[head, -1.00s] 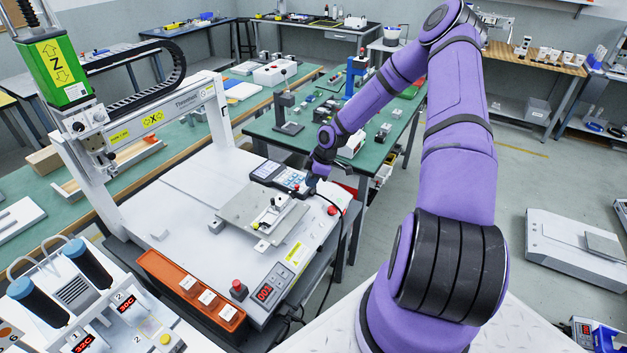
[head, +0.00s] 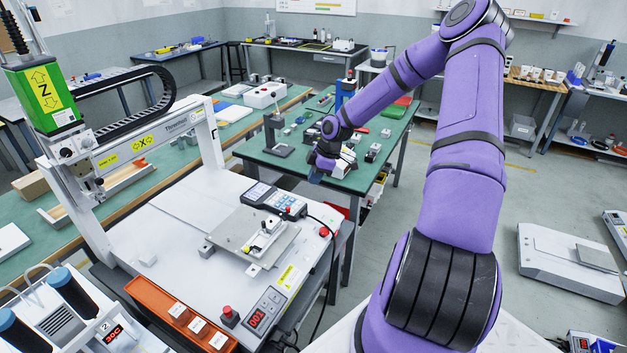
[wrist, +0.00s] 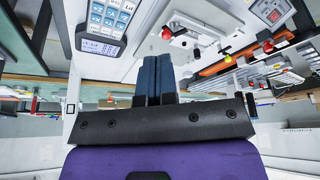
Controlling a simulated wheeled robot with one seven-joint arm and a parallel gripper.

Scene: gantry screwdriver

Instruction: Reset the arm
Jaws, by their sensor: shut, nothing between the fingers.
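My purple arm (head: 465,165) rises from the lower right of the head view and reaches across to the left. The gantry screwdriver (head: 45,90) has a green Z unit, a yellow X label and a white bed. A metal fixture plate (head: 240,232) lies on the bed. A keypad with a display (head: 275,198) sits at the bed's back right corner.
An orange tray (head: 150,300) with white switches runs along the bed's front. A red stop button (head: 227,312) stands beside a red-digit display (head: 265,312). The green table (head: 265,157) behind holds small items. Grey floor (head: 340,245) is open between machine and arm.

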